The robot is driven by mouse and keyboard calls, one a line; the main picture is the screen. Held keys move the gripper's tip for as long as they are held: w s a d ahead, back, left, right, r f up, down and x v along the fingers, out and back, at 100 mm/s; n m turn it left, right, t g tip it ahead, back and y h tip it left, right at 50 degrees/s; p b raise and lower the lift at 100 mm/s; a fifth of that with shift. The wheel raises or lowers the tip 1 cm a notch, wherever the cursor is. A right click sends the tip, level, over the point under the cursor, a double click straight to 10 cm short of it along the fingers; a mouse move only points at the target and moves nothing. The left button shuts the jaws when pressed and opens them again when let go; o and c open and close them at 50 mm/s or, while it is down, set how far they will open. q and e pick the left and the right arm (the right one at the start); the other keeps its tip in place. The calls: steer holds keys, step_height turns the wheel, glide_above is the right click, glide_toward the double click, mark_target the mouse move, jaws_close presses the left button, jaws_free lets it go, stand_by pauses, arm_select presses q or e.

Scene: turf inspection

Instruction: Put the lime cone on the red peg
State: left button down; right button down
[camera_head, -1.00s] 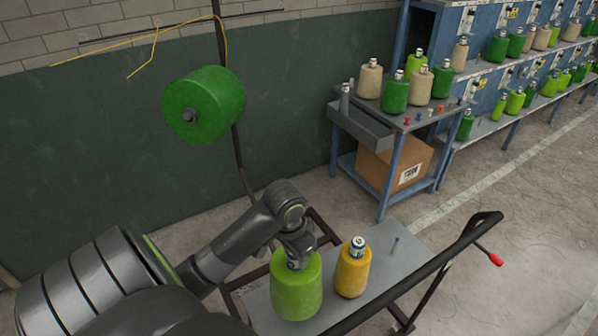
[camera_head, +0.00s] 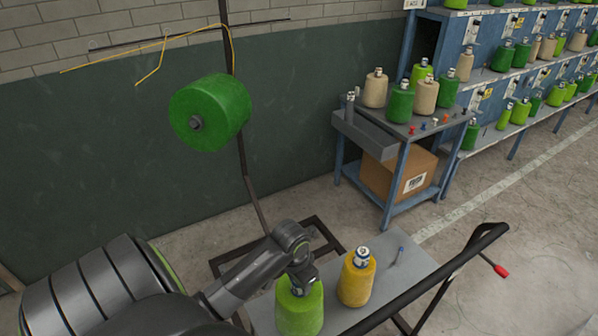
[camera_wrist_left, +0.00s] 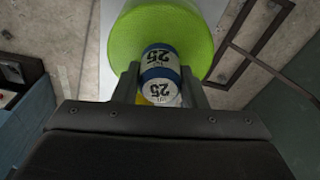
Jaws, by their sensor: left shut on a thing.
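The lime cone (camera_head: 299,310) is at the cart's near left, upright, with its lower end cut off by the picture edge. My left gripper (camera_head: 299,284) comes down over its top. In the left wrist view, the gripper (camera_wrist_left: 159,88) is shut on the blue-and-white tube marked 25 of the lime cone (camera_wrist_left: 135,40). I cannot tell if the cone still touches the cart. A small red peg (camera_head: 412,129) stands at the front of the blue table's top, bare. My right gripper is not in view.
The black cart handle (camera_head: 455,255) crosses at right. The blue table (camera_head: 402,165) bears several cones and other pegs. A green spool (camera_head: 212,112) hangs at left.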

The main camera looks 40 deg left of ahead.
arm_select(q)
steer(key=shift+w, duration=0.1)
steer(key=c, duration=1.3)
jaws_free()
steer(key=shift+f, duration=0.1)
steer(key=o, duration=0.4)
steer(key=r, duration=0.4)
steer(key=s+r, duration=0.1)
steer(key=r, duration=0.3)
steer(key=r+p, duration=0.1)
steer(key=r, duration=0.3)
steer(key=shift+s+r, duration=0.1)
steer(key=shift+s, duration=0.3)
